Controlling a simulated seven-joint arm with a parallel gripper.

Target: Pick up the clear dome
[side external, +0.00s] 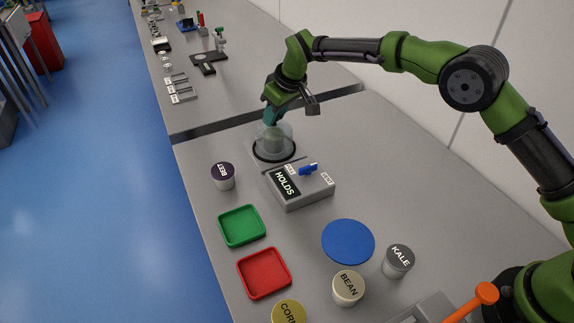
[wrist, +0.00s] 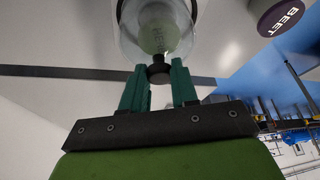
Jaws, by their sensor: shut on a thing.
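The clear dome (side external: 288,130) stands upright over the dark ring (side external: 275,157) of a grey base plate, beyond the HOLDS box. I cannot tell whether its lower edge touches the ring. Something greenish shows through its wall. In the wrist view the dome (wrist: 128,30) is at the top centre, its far part cut off by the frame, with faint lettering visible through it. My gripper (side external: 271,117) is above the dome. In the wrist view my teal fingers (wrist: 158,76) are shut on the dome's black knob (wrist: 158,73), one on each side.
The HOLDS box (side external: 318,193) with a blue lever is close in front of the dome. The BEET tub (side external: 223,177) stands to its left. Green (side external: 242,226) and red (side external: 264,273) trays, a blue disc (side external: 348,242) and the KALE (side external: 398,262) and BEAN (side external: 348,289) tubs are nearer.

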